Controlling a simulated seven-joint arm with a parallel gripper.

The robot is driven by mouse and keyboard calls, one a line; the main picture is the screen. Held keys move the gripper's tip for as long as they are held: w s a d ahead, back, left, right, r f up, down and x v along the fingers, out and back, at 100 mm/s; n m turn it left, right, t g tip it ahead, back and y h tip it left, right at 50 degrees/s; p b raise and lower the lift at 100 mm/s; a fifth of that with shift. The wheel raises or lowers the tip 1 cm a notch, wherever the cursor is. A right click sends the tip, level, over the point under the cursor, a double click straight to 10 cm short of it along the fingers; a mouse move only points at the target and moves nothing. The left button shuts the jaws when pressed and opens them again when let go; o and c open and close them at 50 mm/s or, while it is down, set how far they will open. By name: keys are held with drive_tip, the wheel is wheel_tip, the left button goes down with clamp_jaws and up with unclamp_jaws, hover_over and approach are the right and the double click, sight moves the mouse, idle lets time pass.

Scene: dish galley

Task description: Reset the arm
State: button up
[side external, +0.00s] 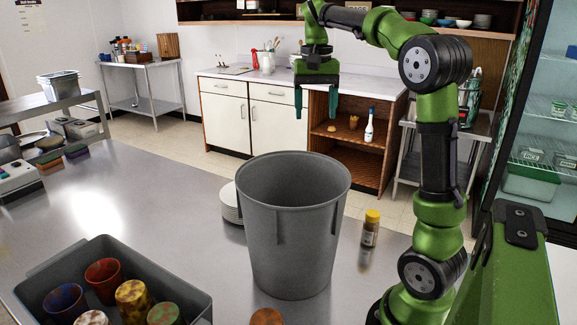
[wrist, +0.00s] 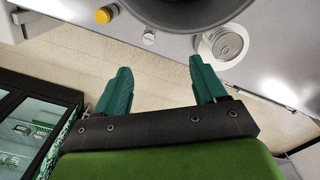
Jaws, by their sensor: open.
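My green arm stands at the right of the steel table in the side external view. My gripper (side external: 315,105) hangs fingers down, high above and beyond the grey bin. It is open and nothing is between its teal fingers. In the wrist view the two fingers of my gripper (wrist: 160,85) are spread apart, with bare floor tiles between them.
A tall grey bin (side external: 293,225) stands on the steel table (side external: 130,190). A grey tub (side external: 60,262) with several cups is front left. Counters stand behind.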

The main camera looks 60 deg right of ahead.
drive_tip(key=w+a+n, duration=0.7)
drive_tip(key=w+a, duration=0.6)
drive_tip(key=a, duration=0.1)
drive_tip(key=shift+f, duration=0.3)
